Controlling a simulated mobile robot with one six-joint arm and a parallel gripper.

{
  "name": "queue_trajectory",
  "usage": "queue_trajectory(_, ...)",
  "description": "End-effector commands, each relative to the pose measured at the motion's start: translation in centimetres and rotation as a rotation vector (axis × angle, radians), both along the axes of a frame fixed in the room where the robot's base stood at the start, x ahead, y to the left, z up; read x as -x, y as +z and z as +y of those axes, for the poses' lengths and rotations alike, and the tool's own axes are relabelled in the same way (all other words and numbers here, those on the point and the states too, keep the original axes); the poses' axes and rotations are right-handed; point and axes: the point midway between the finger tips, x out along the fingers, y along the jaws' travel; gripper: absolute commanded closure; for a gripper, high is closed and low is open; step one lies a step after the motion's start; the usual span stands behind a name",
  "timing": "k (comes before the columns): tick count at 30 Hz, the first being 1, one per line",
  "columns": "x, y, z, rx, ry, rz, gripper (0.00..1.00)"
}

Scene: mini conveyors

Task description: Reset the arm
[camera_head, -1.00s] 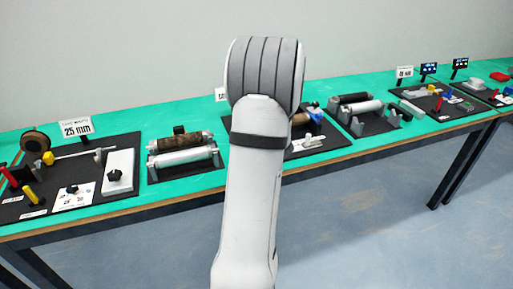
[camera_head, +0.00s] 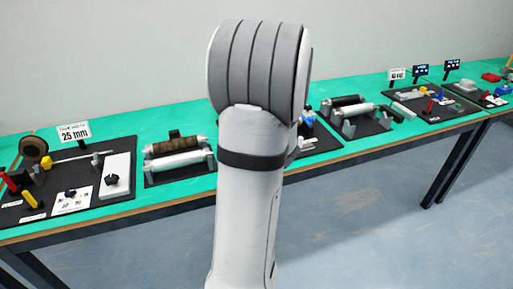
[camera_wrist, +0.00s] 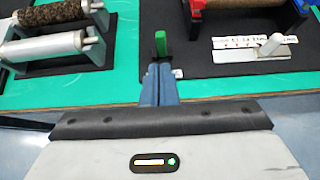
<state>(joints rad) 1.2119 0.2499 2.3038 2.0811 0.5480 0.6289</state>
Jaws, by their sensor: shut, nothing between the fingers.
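My arm rises in the middle of the head view, and its upper link hides part of the bench behind it. My gripper (camera_wrist: 161,75) shows in the wrist view. Its blue-grey fingers are together, with nothing between them. The gripper itself is hidden in the head view.
Two roller pairs sit on black mats, one at left (camera_head: 180,158) and one at right (camera_head: 348,108). A "25 mm" sign (camera_head: 74,133) stands at the far left. The floor (camera_head: 370,235) before the bench is clear.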

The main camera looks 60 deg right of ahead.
Motion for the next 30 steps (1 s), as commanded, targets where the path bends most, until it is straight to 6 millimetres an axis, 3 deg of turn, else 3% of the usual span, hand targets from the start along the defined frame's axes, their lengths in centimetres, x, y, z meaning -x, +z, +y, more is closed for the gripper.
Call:
queue_trajectory(15,-0.2,0.0,0.1,0.0,0.004,0.0,1.0)
queue_trajectory(17,-1.4,0.6,1.3,0.029,0.07,0.015,1.0)
queue_trajectory(20,-4.8,2.1,5.3,0.118,0.281,0.063,1.0)
queue_trajectory(24,-9.6,4.4,14.5,0.32,0.716,0.153,1.0)
queue_trajectory(27,-11.4,5.6,22.0,0.496,1.057,0.216,1.0)
queue_trajectory(30,-11.3,6.3,29.0,0.687,1.396,0.272,1.0)
